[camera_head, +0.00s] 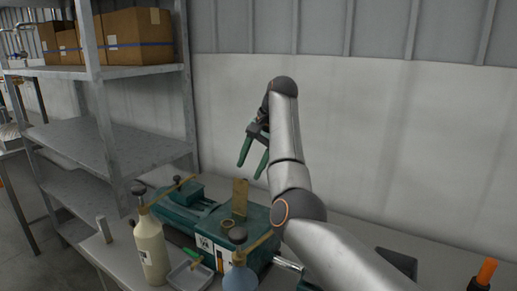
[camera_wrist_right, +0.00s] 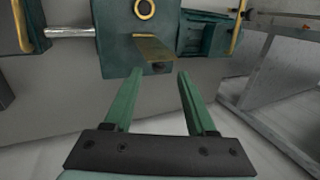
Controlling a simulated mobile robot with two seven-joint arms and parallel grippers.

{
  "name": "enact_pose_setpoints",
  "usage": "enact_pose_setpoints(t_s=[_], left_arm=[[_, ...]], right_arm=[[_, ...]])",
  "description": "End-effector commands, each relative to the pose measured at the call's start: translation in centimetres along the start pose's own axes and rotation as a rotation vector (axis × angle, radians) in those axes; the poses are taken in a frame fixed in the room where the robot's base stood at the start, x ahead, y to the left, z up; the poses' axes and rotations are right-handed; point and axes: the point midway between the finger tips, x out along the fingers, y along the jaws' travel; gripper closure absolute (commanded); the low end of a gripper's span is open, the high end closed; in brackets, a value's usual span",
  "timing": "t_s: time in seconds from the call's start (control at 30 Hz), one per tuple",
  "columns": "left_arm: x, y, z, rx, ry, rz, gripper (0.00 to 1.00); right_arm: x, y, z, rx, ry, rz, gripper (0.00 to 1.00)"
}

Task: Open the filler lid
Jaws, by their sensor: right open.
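The filler lid (camera_head: 240,197) is a flat brass plate on top of the teal tank (camera_head: 205,246). It stands raised, roughly upright, beside a round brass ring (camera_head: 228,225) in the tank's top. In the right wrist view the lid (camera_wrist_right: 155,48) juts toward the camera from the teal body, with the ring (camera_wrist_right: 145,8) beyond it. My right gripper (camera_head: 249,171) is open, with its two green fingers pointing down above and behind the lid. In the wrist view the gap between the fingertips (camera_wrist_right: 160,75) is empty and just short of the lid. My left gripper is not in view.
A cream bottle (camera_head: 150,250) and a bluish bottle (camera_head: 240,279) stand in front of the tank, with a small tray (camera_head: 186,277) between them. A grey metal shelf (camera_head: 120,140) rises at the left, with cardboard boxes on top. A pale wall (camera_head: 400,150) is behind.

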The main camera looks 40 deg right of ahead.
Motion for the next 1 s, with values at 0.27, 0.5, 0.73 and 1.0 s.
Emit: enact_pose_setpoints(t_s=[0.27, 0.5, 0.73, 1.0], left_arm=[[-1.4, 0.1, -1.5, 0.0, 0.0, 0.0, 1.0], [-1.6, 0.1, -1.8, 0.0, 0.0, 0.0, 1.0], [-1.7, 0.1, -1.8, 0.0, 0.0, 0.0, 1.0], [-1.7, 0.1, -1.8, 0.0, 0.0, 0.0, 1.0]], right_arm=[[-4.6, -0.3, 0.1, 0.001, -0.001, -0.007, 0.44], [-6.8, -0.1, 0.0, 0.0, -0.001, -0.002, 0.44], [-7.7, 0.0, 0.0, 0.0, -0.001, 0.002, 0.44], [-7.7, 0.1, 0.0, 0.0, -0.001, 0.002, 0.44]])
